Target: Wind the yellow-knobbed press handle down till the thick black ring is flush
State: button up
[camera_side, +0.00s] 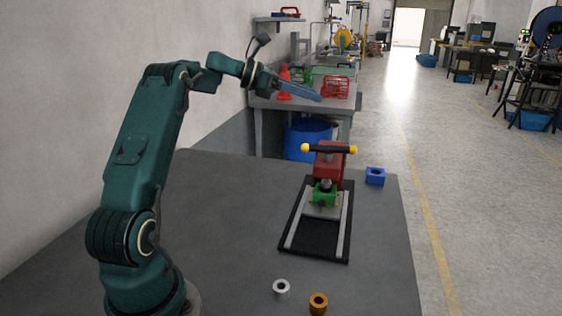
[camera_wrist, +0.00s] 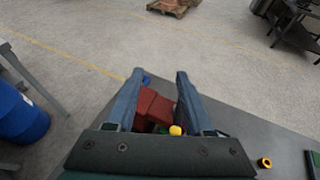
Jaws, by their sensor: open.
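The press has a red body (camera_side: 331,165) and stands on a black base (camera_side: 317,247) with pale rails. Its black crossbar handle (camera_side: 329,149) lies roughly level across the top, with a yellow knob (camera_side: 305,147) at each end. A grey ram sits below the body, over a green block (camera_side: 325,194). I cannot make out the thick black ring there. My gripper (camera_side: 318,97) is open and empty, high above and left of the press. In the wrist view its fingers (camera_wrist: 159,75) frame the red body (camera_wrist: 155,107) and one yellow knob (camera_wrist: 175,130), well apart from them.
A blue holed block (camera_side: 375,177) sits right of the press. A silver ring (camera_side: 281,288) and an orange ring (camera_side: 318,303) lie near the front. The grey table is clear left of the press. A bench (camera_side: 340,104) and blue barrel (camera_side: 308,139) stand behind.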

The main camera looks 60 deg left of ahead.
aim_at(311, 148)
jog(key=s+d+r+t+h, duration=0.2)
jog(key=d+r+h, duration=0.2)
jog(key=r+h, duration=0.15)
jog(key=shift+m+y, duration=0.25)
jog(key=shift+m, duration=0.05)
notch_tip(311, 148, down, 17)
jog(key=shift+f, duration=0.15)
jog(key=shift+w+f, duration=0.1)
jog(key=shift+f, duration=0.15)
jog(key=shift+w+d, duration=0.2)
jog(key=shift+w, duration=0.1)
jog(key=shift+x, duration=2.1)
jog(key=shift+d, duration=0.1)
grip_shut()
